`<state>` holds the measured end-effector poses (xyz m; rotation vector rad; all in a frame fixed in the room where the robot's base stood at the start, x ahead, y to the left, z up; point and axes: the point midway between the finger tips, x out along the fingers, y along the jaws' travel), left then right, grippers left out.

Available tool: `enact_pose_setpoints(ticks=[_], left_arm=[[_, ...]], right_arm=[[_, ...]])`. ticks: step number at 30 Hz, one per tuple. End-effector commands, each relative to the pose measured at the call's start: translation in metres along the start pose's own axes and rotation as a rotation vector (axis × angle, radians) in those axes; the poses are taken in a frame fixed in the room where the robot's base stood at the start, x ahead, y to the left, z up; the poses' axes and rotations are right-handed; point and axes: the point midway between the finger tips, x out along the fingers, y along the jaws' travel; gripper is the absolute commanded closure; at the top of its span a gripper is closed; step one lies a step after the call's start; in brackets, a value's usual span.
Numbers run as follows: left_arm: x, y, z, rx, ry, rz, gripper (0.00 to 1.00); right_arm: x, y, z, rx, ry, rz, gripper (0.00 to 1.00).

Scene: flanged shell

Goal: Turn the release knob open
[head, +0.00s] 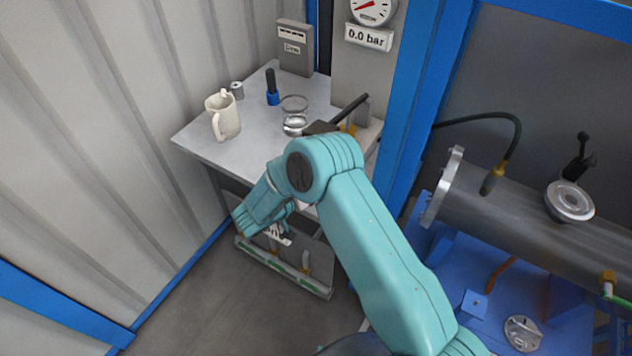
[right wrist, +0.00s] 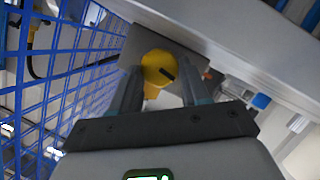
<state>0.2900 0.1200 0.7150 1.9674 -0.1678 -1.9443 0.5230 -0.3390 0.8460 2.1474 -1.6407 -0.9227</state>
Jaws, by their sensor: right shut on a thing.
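The release knob, a round yellow knob (right wrist: 157,66) with a dark slot, shows in the right wrist view in front of a grey plate. My right gripper (right wrist: 160,82) has one finger on each side of it and is shut on it. The fingers hide part of its sides. My left gripper is not in view.
A gauge (head: 372,10) above a label reads 0.0 bar. A flanged steel shell (head: 530,210) lies at right. A blue grid (right wrist: 70,95) stands left in the wrist view.

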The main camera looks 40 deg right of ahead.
Motion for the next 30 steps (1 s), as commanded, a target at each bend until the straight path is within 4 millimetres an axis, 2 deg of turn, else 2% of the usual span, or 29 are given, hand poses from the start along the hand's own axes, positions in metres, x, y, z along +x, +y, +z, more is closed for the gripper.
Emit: enact_pose_setpoints(ticks=[12, 28, 29, 30], left_arm=[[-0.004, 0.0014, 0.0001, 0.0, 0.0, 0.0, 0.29], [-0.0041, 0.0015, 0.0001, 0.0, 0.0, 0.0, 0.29], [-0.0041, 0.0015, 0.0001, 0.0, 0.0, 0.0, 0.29], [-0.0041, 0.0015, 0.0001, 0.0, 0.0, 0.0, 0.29]], right_arm=[[-0.0001, -0.0021, -0.0013, -0.154, 0.003, 0.065, 0.85], [-0.0002, -0.0023, -0.0013, -0.174, 0.004, 0.072, 0.85], [-0.0002, -0.0023, -0.0014, -0.174, 0.005, 0.072, 0.48], [-0.0001, -0.0023, -0.0014, -0.174, 0.004, 0.072, 0.44]])
